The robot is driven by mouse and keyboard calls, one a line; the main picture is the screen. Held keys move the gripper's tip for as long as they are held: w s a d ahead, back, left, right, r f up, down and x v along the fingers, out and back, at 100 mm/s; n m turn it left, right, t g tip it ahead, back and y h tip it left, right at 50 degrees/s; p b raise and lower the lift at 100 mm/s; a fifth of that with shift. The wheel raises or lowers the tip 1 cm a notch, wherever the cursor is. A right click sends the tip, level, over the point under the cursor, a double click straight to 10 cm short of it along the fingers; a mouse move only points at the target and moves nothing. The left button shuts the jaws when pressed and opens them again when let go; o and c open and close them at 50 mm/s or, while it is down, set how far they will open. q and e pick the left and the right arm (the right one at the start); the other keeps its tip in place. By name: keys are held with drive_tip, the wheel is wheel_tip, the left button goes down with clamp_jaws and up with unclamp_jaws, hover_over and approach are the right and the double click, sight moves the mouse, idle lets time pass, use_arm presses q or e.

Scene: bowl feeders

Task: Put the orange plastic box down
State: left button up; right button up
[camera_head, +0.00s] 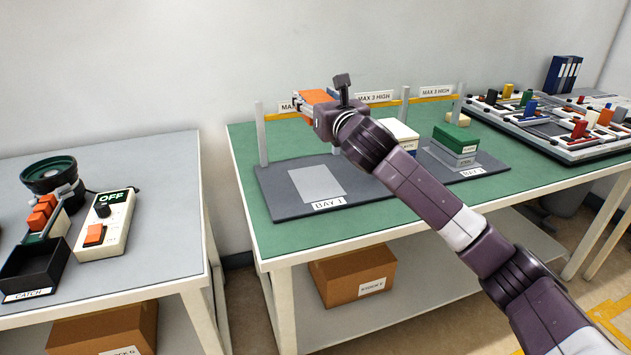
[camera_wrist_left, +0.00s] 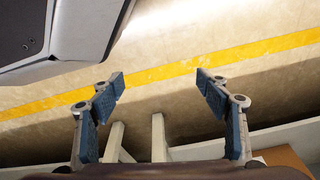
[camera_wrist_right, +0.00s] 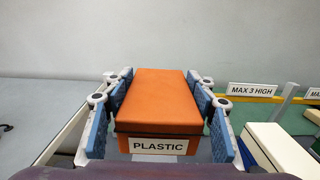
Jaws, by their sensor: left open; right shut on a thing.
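The orange plastic box (camera_wrist_right: 160,95) is between the blue-padded fingers of my right gripper (camera_wrist_right: 160,105) in the right wrist view. Its label reads PLASTIC. My right gripper is shut on it and holds it in the air above the green table. In the head view the box (camera_head: 314,97) shows partly behind the right gripper (camera_head: 318,106), over the back of the BAY 1 area. The grey pad of BAY 1 (camera_head: 318,182) is bare. My left gripper (camera_wrist_left: 160,85) is open and empty above the floor in the left wrist view.
A white box (camera_head: 400,133) stands in the middle bay, partly hidden by my right arm. A green box (camera_head: 455,135) sits on a grey one in the right bay. Grey posts (camera_head: 262,135) and a yellow rail line the back. A feeder control box (camera_head: 106,224) stands left.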

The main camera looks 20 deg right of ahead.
wheel_tip(320, 180, down, 14)
drive_tip(key=b, duration=0.3)
drive_tip(key=shift+f, duration=0.2)
use_arm(q)
drive_tip(key=w+r+t+b, duration=0.1)
drive_tip(key=w+r, duration=0.3)
drive_tip(key=r, duration=1.2)
drive_tip(key=shift+w+d+r+b, duration=0.15)
drive_tip(key=shift+d+r+b, duration=0.05)
drive_tip(key=shift+r+b, duration=0.15)
use_arm(e)
drive_tip(key=shift+f, duration=2)
drive_tip(key=shift+f, duration=0.1)
drive_tip(key=o, duration=1.5)
drive_tip(key=shift+s, duration=0.3)
use_arm(q)
wheel_tip(320, 180, down, 6)
drive_tip(key=shift+r+p, duration=0.1)
drive_tip(key=shift+p, duration=0.75)
use_arm(e)
drive_tip(key=s, duration=1.1)
drive_tip(key=shift+s+d, duration=0.2)
